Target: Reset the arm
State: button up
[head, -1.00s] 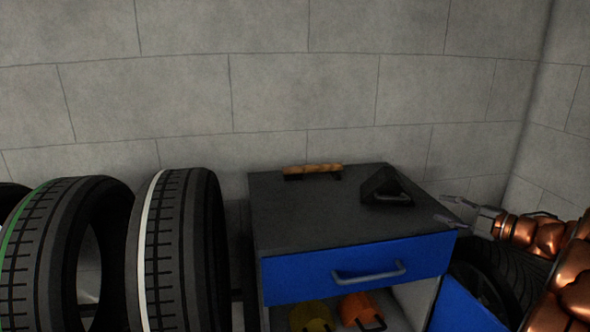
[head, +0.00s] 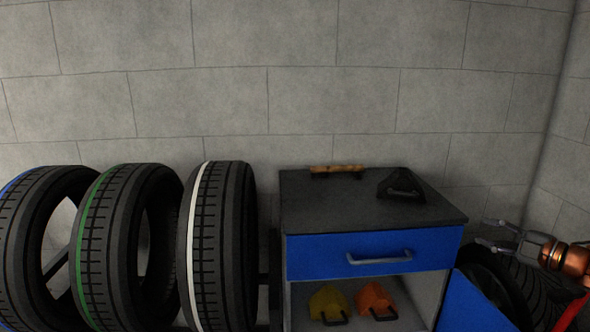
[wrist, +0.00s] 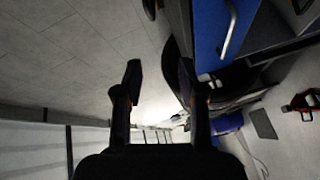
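My gripper (head: 490,234) is at the right of the head view, beside the right end of a blue-fronted cabinet (head: 300,217). Its two fingers are spread apart with nothing between them. In the wrist view my gripper (wrist: 160,80) also shows two dark, separated fingers with an empty gap. Part of my copper-coloured arm shows at the right edge of the head view.
The cabinet top holds a wooden-handled tool (head: 337,169) and a black triangular object (head: 402,187). A yellow item (head: 328,303) and an orange item (head: 374,299) sit in the open shelf. Several tires, including a white-striped one (head: 222,250), stand at left; another tire (head: 508,285) lies below my gripper.

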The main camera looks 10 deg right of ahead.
jog(key=w+r+m+h, duration=0.5)
jog(key=w+m+h, duration=0.2)
jog(key=w+h, duration=0.15)
jog(key=s+a+f+m+g+h, duration=0.3)
jog(key=s+a+f+m+g, duration=0.75)
jog(key=s+a+f, duration=0.4)
jog(key=s+a+f+m+g+y, duration=0.15)
jog(key=s+a+g, duration=0.25)
jog(key=s+a, duration=0.9)
jog(key=s+a+f+g+y, duration=0.35)
jog(key=s+a, duration=0.65)
jog(key=s, duration=0.5)
jog(key=s+p+v, duration=0.2)
jog(key=p+v, duration=1.4)
jog(key=v, duration=0.1)
jog(key=shift+a+r+t, duration=0.2)
jog(key=shift+r+t, duration=0.2)
jog(key=shift+r, duration=0.1)
jog(key=shift+s, duration=0.1)
